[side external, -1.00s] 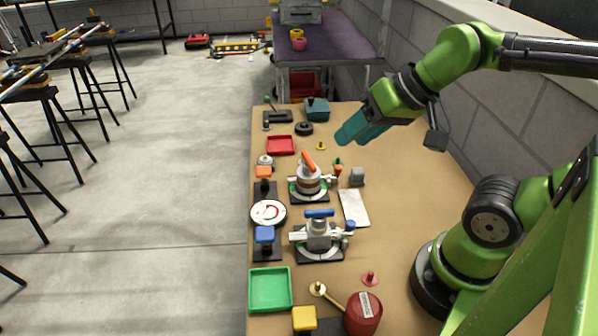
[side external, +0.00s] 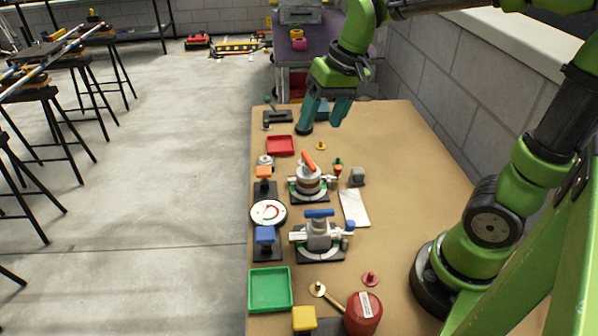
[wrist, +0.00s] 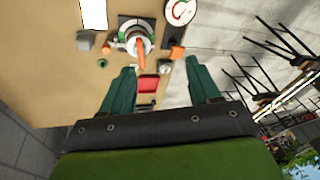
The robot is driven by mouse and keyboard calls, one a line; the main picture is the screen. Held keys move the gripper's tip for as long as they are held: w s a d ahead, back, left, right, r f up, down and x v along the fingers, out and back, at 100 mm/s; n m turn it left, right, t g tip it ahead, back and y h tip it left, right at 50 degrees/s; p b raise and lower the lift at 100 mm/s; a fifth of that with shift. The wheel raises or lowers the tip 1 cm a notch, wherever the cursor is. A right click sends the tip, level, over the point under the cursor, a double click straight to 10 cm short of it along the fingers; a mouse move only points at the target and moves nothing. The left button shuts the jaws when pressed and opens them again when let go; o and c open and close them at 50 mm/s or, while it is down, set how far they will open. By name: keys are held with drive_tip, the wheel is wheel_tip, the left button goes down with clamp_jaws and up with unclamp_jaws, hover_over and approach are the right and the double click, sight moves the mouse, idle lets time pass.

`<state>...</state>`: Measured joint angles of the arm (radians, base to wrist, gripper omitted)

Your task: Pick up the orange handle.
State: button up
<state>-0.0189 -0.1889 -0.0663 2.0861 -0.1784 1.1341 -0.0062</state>
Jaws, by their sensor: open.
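The orange handle (side external: 308,160) sits on top of a round white and brown fixture (side external: 308,181) on a dark base, mid-table. In the wrist view the orange handle (wrist: 141,54) points toward me, near the top centre, ahead of the fingers and between their lines. My gripper (side external: 322,126) has green fingers, pointing down over the back part of the table, behind the handle and apart from it. In the wrist view my gripper (wrist: 162,84) is open, with nothing between the fingers.
A similar fixture with a blue handle (side external: 319,213) stands nearer the camera. A red tray (side external: 281,145), an orange-topped block (side external: 263,172), a grey block (side external: 357,177) and a white plate (side external: 354,207) surround the orange handle's fixture. The table's right side is mostly clear.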

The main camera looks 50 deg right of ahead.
drive_tip(key=w+d+f+m+g+h, duration=0.1)
drive_tip(key=w+d+g, duration=0.2)
drive_tip(key=w, duration=0.4)
hover_over(309, 160)
drive_tip(key=shift+m, duration=0.4)
drive_tip(key=f, duration=1)
drive_tip(key=shift+w+a, duration=0.15)
drive_tip(key=shift+w, duration=0.15)
drive_tip(key=f, duration=0.4)
drive_tip(key=shift+s+d+f, duration=0.1)
drive_tip(key=shift+s+d, duration=0.15)
drive_tip(key=shift+s, duration=0.05)
drive_tip(key=shift+f, duration=0.6)
clamp_jaws()
drive_tip(key=shift+r, duration=0.2)
